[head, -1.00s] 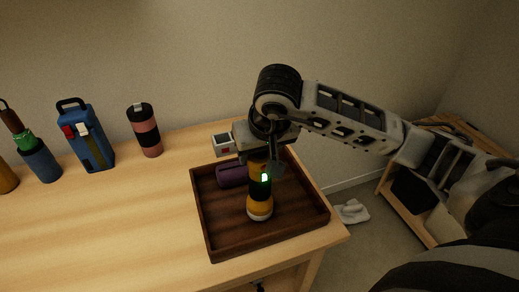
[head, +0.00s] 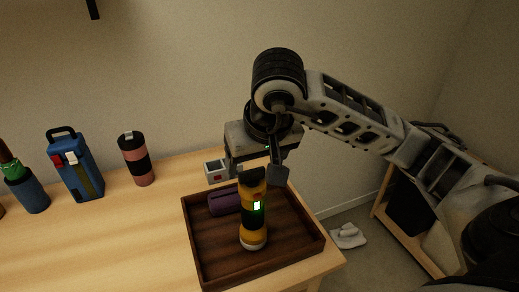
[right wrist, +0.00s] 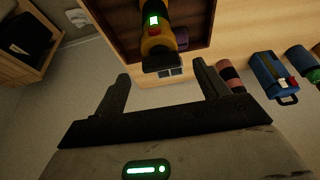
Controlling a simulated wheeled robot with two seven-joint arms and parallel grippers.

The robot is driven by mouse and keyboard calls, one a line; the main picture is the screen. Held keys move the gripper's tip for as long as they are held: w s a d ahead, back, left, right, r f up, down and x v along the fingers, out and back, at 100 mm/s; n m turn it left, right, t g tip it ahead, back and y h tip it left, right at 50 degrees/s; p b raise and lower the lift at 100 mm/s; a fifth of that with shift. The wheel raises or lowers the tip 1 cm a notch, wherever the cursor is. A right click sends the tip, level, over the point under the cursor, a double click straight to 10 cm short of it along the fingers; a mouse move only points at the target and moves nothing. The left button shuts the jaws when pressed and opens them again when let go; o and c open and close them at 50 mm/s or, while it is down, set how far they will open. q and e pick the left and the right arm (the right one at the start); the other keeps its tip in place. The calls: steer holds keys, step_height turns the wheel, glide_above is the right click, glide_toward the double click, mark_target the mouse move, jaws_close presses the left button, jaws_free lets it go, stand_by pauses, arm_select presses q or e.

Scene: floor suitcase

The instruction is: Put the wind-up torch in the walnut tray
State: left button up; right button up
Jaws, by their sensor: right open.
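The yellow and black wind-up torch (head: 252,222) stands upright in the walnut tray (head: 198,262), with a small green light on its side. In the right wrist view the torch (right wrist: 157,42) lies beyond the fingertips, near the middle. My right gripper (head: 257,176) is open just above and behind the torch's top, apart from it as far as I can tell. In the right wrist view the open jaws (right wrist: 162,82) have nothing between them. My left gripper is not in view.
A purple case (head: 224,200) lies in the tray behind the torch. The front left tabletop is clear.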

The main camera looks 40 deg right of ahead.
steer(key=v, duration=0.4)
steer(key=shift+s+r, duration=0.15)
steer(key=shift+r, duration=0.2)
